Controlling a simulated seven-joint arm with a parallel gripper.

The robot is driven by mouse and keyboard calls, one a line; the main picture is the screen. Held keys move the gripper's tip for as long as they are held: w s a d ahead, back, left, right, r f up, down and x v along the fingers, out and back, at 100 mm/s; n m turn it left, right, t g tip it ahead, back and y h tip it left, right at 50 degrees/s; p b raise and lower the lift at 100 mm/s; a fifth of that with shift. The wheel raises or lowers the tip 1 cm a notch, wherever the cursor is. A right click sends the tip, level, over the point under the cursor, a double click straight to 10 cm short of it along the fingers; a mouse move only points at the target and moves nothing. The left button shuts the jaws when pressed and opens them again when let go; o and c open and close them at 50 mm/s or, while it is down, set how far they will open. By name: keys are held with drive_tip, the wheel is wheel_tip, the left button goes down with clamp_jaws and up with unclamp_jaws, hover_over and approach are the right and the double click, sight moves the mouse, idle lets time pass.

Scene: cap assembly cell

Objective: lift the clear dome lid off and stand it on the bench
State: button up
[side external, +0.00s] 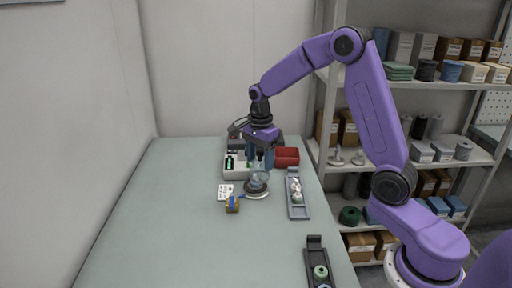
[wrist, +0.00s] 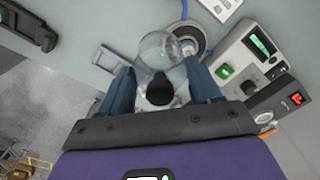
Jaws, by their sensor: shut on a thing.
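The clear dome lid (side external: 260,176) is under my gripper (side external: 260,158), above a dark round base (side external: 256,194) on the bench (side external: 180,210). In the wrist view my gripper (wrist: 162,82) has its two blue fingers shut on the black knob (wrist: 160,91) of the dome lid (wrist: 158,47). The dome appears offset to the left of the round base (wrist: 200,42) there. I cannot tell whether the dome's rim is touching the base or a little above it.
A pale instrument box (side external: 236,168) with a green display stands behind, beside red bins (side external: 287,155). A grey tray (side external: 298,210) with small parts lies to the right. The bench's front left is clear.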

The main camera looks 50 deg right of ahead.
drive_tip(key=s+a+f, duration=0.2)
drive_tip(key=s+f, duration=0.2)
drive_tip(key=shift+s, duration=0.2)
idle(0.3)
drive_tip(key=shift+f, duration=0.1)
idle(0.3)
drive_tip(key=shift+d+f, duration=0.1)
drive_tip(key=shift+f, duration=0.65)
drive_tip(key=shift+f, duration=0.1)
drive_tip(key=shift+f, duration=0.4)
drive_tip(key=shift+f, duration=0.15)
idle(0.4)
drive_tip(key=shift+f, duration=0.65)
